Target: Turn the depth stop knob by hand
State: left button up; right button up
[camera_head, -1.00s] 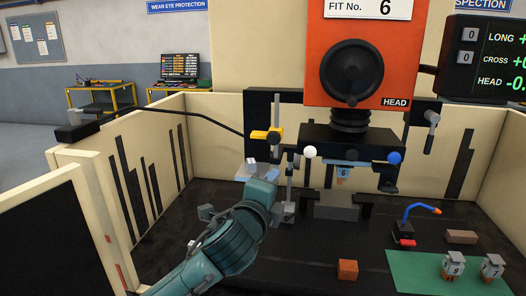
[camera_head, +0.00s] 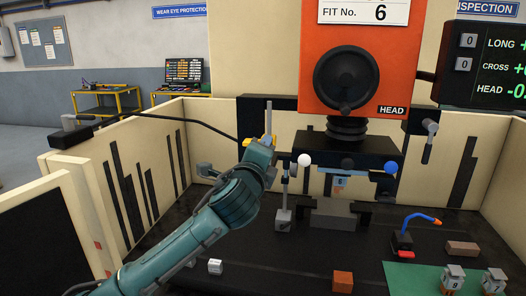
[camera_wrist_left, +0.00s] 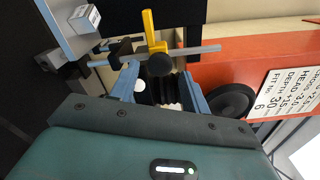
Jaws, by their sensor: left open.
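The depth stop shows in the left wrist view as a round black knob (camera_wrist_left: 159,64) with a yellow pointer (camera_wrist_left: 150,28) beside it and a steel rod (camera_wrist_left: 196,50). My left gripper (camera_wrist_left: 160,79) is open, its two blue-grey fingers on either side of the knob's lower part in that view. I cannot tell whether they touch it. In the head view the rod (camera_head: 268,117) rises beyond my left wrist, and only a bit of the yellow pointer (camera_head: 246,142) shows. The knob and fingertips are hidden there by my arm. My right gripper is not seen.
The orange machine head (camera_head: 310,65) with its black handwheel (camera_head: 346,78) is close on the right. A white-ball lever (camera_head: 304,160) stands just right of my wrist. A small white block (camera_head: 215,266) and an orange block (camera_head: 343,281) lie on the dark bed.

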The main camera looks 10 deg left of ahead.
pick_arm(q)
jog(key=shift+w, duration=0.7)
jog(key=shift+w, duration=0.15)
jog(key=shift+w, duration=0.2)
jog(key=shift+c, duration=0.6)
jog(key=c, duration=0.6)
